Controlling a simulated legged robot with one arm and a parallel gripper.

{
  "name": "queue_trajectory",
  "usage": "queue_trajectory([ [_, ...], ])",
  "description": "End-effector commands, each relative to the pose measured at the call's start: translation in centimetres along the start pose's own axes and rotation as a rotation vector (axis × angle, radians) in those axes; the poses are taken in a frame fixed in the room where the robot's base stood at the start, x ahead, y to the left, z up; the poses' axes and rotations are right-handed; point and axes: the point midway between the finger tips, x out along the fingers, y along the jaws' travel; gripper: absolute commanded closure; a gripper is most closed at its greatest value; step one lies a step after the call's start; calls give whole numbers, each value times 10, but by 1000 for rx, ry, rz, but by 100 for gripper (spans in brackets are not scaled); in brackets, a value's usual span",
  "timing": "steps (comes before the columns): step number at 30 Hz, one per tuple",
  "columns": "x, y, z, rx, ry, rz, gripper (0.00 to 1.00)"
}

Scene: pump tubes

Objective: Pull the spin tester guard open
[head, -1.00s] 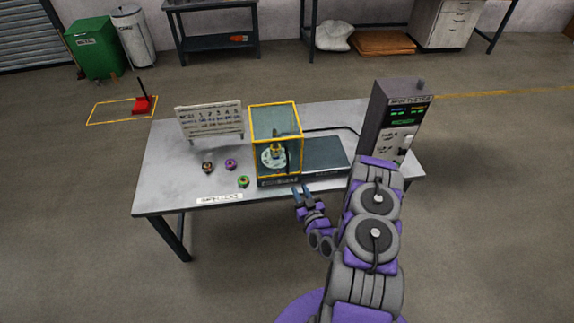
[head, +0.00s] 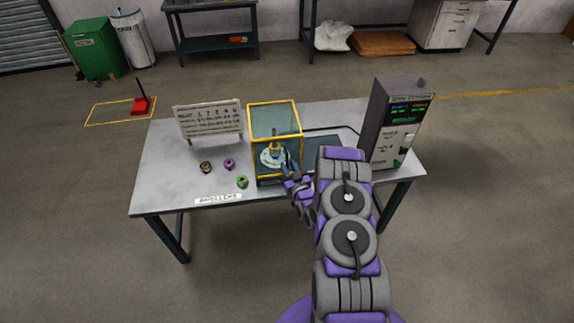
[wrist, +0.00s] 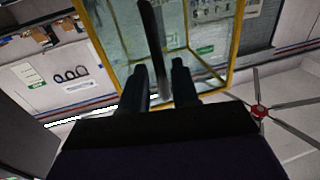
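The spin tester guard (head: 272,122) is a clear box with yellow edges, standing on the table over a white round part (head: 268,157) with a yellow top. In the wrist view the guard (wrist: 236,45) fills the upper middle. Its dark upright bar handle (wrist: 152,40) runs down between my two fingers. My gripper (head: 288,176) is at the guard's lower right front corner. In the wrist view my gripper (wrist: 160,85) has its fingers apart on either side of the handle, with a gap showing. I cannot tell whether either finger touches it.
The grey tester cabinet (head: 396,120) with green displays stands at the table's right. A numbered board (head: 208,119) stands at the left, and small brown, purple and green rings lie in front of it. The table (head: 165,175) is bare at its left end.

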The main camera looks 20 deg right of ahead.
Motion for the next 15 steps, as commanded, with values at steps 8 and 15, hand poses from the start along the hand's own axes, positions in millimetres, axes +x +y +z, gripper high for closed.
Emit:
queue_trajectory([
  [8,21,0,1,1,-2,0,70],
  [15,22,0,1,1,-2,0,70],
])
